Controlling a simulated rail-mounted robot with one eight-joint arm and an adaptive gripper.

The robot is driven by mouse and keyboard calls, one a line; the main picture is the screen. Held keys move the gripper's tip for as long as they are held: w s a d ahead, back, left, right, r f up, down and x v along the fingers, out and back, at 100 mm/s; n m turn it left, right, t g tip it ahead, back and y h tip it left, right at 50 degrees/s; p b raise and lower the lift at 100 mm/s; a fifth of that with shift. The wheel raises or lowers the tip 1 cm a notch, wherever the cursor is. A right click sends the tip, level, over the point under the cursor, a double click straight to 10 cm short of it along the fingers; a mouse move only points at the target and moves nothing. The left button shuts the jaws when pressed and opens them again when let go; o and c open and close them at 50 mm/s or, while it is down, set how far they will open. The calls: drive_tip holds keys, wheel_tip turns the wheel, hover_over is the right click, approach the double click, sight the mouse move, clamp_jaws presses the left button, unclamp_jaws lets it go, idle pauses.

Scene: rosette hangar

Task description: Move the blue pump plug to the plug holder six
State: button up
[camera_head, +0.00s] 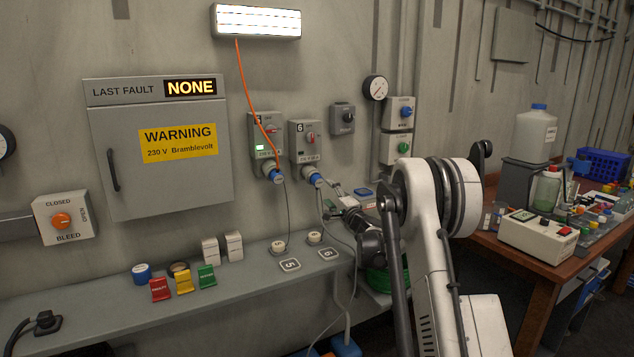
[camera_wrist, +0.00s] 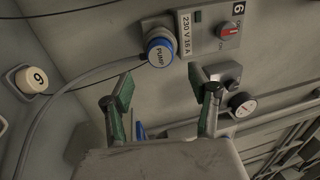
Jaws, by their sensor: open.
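The blue pump plug (camera_head: 315,179) sits in the outlet marked 6 (camera_head: 304,142) on the wall, with a grey cable hanging from it. Its blue face marked PUMP (camera_wrist: 160,48) shows in the wrist view, just beyond my fingertips. My gripper (camera_head: 334,197) is open and empty, close to the plug; in the wrist view its two fingers (camera_wrist: 160,82) stand apart below the plug. The plug holder six (camera_head: 314,238) is a round cream piece on the shelf, by a tag marked 6; it also shows at the left of the wrist view (camera_wrist: 32,80).
A second blue plug (camera_head: 277,177) is in the left outlet, with holder five (camera_head: 278,248) below. The grey shelf (camera_head: 225,290) carries coloured blocks and a blue cap. The pump cable (camera_wrist: 65,80) runs left of my fingers. A cluttered wooden table (camera_head: 520,252) stands right.

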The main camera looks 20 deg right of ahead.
sight(319, 183)
drive_tip(key=shift+w+a+r+p, duration=0.1)
drive_tip(key=shift+w+r+p, duration=0.15)
drive_tip(key=shift+w, duration=1.2)
drive_tip(key=shift+w+a+r+p, duration=0.1)
drive_tip(key=shift+w+r, duration=0.2)
drive_tip(key=shift+w, duration=1.2)
drive_tip(key=shift+w+a+r+p, duration=0.1)
drive_tip(key=shift+w+r+p, duration=0.15)
drive_tip(key=shift+w, duration=1.2)
drive_tip(key=shift+b, duration=0.7)
drive_tip(key=shift+c, duration=0.4)
clamp_jaws()
drive_tip(key=shift+s, duration=0.15)
drive_tip(key=shift+s+d+f+b, duration=0.15)
drive_tip(key=shift+s+b, duration=0.15)
drive_tip(key=shift+s, duration=0.65)
drive_tip(key=shift+s+f+b, duration=0.2)
drive_tip(key=shift+s+b, duration=0.15)
drive_tip(key=shift+s, duration=0.55)
drive_tip(key=shift+s+d+f+b, duration=0.15)
drive_tip(key=shift+s+b, duration=0.15)
drive_tip(key=shift+s, duration=0.65)
drive_tip(key=shift+a, duration=0.1)
